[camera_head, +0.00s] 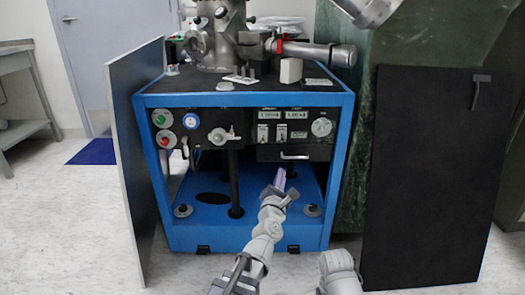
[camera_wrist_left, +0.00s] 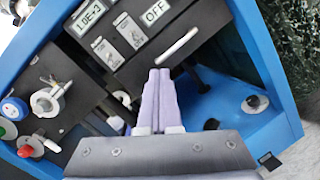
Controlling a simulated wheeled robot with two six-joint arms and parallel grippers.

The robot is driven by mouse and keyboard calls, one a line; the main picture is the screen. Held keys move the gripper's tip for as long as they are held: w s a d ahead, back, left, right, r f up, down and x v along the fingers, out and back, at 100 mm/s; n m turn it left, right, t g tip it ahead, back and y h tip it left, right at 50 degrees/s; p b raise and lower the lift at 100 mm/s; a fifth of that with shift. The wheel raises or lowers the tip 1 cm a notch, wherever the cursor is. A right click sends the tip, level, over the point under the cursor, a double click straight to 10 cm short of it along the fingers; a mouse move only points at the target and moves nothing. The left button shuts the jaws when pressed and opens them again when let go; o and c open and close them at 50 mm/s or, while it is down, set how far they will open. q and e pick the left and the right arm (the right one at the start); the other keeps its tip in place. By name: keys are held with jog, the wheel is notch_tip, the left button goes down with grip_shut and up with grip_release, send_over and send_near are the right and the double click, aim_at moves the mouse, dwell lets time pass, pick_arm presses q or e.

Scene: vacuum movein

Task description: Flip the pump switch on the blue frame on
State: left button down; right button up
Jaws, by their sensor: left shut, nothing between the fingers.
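The blue frame (camera_head: 345,150) stands ahead as an open cabinet with dark control panels; its blue edge (camera_wrist_left: 245,40) also shows in the left wrist view. Two pale switch plates (camera_head: 271,133) sit below the displays on the right panel, and they show larger in the wrist view (camera_wrist_left: 130,32). One display there reads OFF (camera_wrist_left: 155,12). No label I can read names the pump switch. My left gripper (camera_head: 281,178) has its pale purple fingers shut and empty, below the right panel in the head view. The fingertips (camera_wrist_left: 160,73) appear below the panel's handle in the wrist view. My right gripper is out of view.
A grey upright panel (camera_head: 125,150) stands at the frame's left, and a black board (camera_head: 425,190) leans at right before a green block (camera_head: 385,110). A metal vacuum chamber (camera_head: 215,40) sits on top. A red knob (camera_wrist_left: 24,151) and white valve (camera_wrist_left: 47,102) are at left.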

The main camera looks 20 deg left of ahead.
aim_at(263, 140)
pick_arm(q)
jog(key=a+n+y, duration=0.1)
jog(key=n+y, duration=0.1)
jog(key=n, duration=0.1)
jog(key=s+a+r+n+y, duration=0.1)
jog(key=a+n, duration=0.1)
jog(key=a+r+n+y, duration=0.1)
jog(key=a+n+y, duration=0.1)
jog(key=n, duration=0.1)
jog(key=shift+s+n+y, duration=0.15)
jog(key=shift+n+y, duration=0.15)
jog(key=shift+r, duration=0.1)
jog(key=p+x, duration=0.2)
jog(key=x, duration=0.8)
jog(key=shift+r+p, duration=0.2)
jog(key=shift+p, duration=0.35)
jog(key=shift+s+d+r+g+p, duration=0.1)
jog(key=shift+s+g+p, duration=0.15)
jog(key=shift+g+p, duration=0.7)
